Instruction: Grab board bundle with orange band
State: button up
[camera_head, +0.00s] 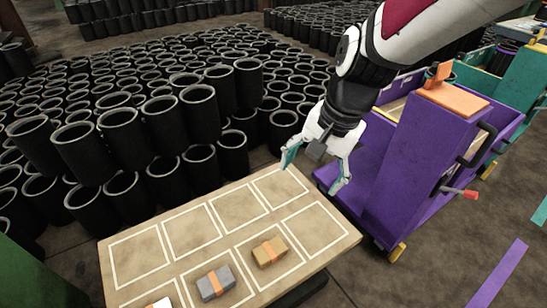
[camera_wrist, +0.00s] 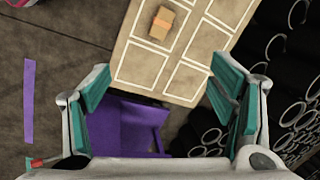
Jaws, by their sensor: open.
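A tan board bundle with an orange band (camera_head: 262,256) lies in a white-outlined cell of the tan table board (camera_head: 235,234). It also shows near the top of the wrist view (camera_wrist: 165,14). A grey bundle with an orange band (camera_head: 222,277) lies in the neighbouring cell to the left. My gripper (camera_head: 314,172) is open and empty, above the far right end of the board, apart from the bundles. In the wrist view its teal fingers (camera_wrist: 163,88) are spread wide.
A white item (camera_head: 162,304) is cut off at the bottom edge. Several black rubber sleeves (camera_head: 120,133) stand packed behind and left of the board. A purple cart (camera_head: 413,165) stands close to the board's right. Several cells are empty.

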jog(key=w+a+f+m+g+h+b, duration=0.1)
jog(key=w+a+f+m+b, duration=0.2)
jog(key=f, duration=0.8)
jog(key=w+a+f+b, duration=0.3)
jog(key=a+f+b, duration=0.1)
jog(key=f, duration=0.6)
jog(key=m+h+b, duration=0.1)
jog(key=m+b, duration=0.1)
jog(key=b, duration=0.5)
send_over(269, 250)
jog(key=f, duration=1.8)
jog(key=shift+w+f, duration=0.1)
jog(key=shift+w, duration=0.1)
jog(key=shift+s+f+b, duration=0.15)
jog(key=shift+f+b, duration=1.45)
jog(key=shift+f, duration=1.5)
jog(key=c, duration=1.3)
